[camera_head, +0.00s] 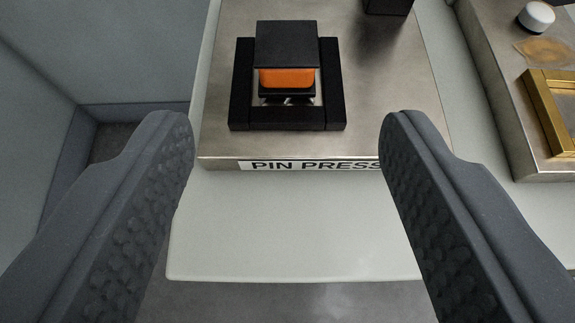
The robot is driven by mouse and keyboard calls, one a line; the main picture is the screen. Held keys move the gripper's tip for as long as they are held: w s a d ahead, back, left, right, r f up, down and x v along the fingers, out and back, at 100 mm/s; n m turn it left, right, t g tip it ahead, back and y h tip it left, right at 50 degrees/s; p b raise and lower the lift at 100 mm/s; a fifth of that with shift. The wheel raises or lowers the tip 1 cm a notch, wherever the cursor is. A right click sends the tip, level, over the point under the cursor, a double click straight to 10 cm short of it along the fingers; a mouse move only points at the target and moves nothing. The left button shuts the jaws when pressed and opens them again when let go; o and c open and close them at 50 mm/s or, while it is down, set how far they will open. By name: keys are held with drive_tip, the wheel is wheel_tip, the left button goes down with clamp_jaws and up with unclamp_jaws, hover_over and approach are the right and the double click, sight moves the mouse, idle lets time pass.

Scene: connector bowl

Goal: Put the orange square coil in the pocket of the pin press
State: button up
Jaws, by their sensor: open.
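The orange square coil (287,78) sits in the black frame of the pin press (215,148), under a black block or cap that covers its upper side. Only its front orange band shows. The black square frame (240,112) around it appears to be the pocket, and small metallic parts show just below the coil. My gripper (288,125) is open wide and empty. Its two dark grey, bumpy fingers stand in the foreground, left and right of the press label, nearer to the camera than the coil and apart from it.
The press stands on a pale table (290,235) whose front edge shows below. Another black part (388,5) stands at the back right of the plate. At right are a brass-coloured frame (548,95) and a white round knob (537,17). A grey wall is at left.

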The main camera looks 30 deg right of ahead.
drive_tip(key=shift+s+a+r, duration=0.1)
drive_tip(key=shift+s+a, duration=0.1)
drive_tip(key=shift+s, duration=0.15)
drive_tip(key=w+a+r+n+t+y, duration=0.1)
drive_tip(key=a+r+y, duration=0.1)
drive_tip(key=a+r, duration=0.5)
drive_tip(key=a+r+n+t+y, duration=0.2)
drive_tip(key=r, duration=0.9)
drive_tip(key=w+a+r+n+t+y, duration=0.15)
drive_tip(key=a+r, duration=0.35)
drive_tip(key=r, duration=0.5)
drive_tip(key=s+r+n, duration=0.1)
drive_tip(key=s+r, duration=0.7)
drive_tip(key=r, duration=0.2)
drive_tip(key=s+r+n+y, duration=0.1)
drive_tip(key=s+r, duration=0.6)
drive_tip(key=r, duration=0.4)
drive_tip(key=shift+s+r+t, duration=0.15)
drive_tip(key=shift+s+t, duration=0.2)
drive_tip(key=shift+w+d, duration=0.1)
